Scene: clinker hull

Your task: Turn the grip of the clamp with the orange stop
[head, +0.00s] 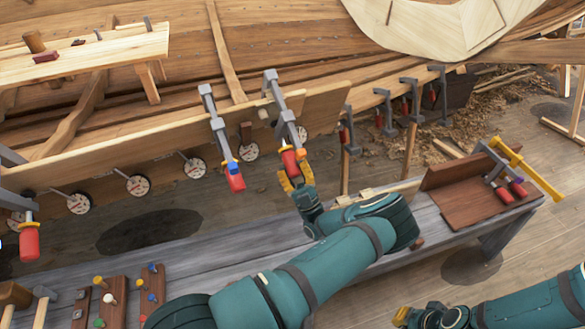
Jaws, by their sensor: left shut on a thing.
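A grey bar clamp (278,100) with a red grip (289,161) hangs on the edge of the long plank. My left gripper (295,179), with yellow-orange fingertips, is shut on the lower end of this red grip from below. An orange stop on this clamp cannot be clearly made out beside the red grip and my fingers. A second grey clamp (217,128) with a blue stop (232,166) and red grip hangs just to the left. My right gripper (402,316) is low at the bottom right, away from the clamps; its finger opening is unclear.
Several dial gauges (138,185) hang along the plank (130,140). More clamps (409,95) stand to the right. A grey bench (215,262) runs below, with pegged wooden blocks (112,300) at left and a yellow bar clamp (525,168) at right. Another red-gripped clamp (29,240) hangs far left.

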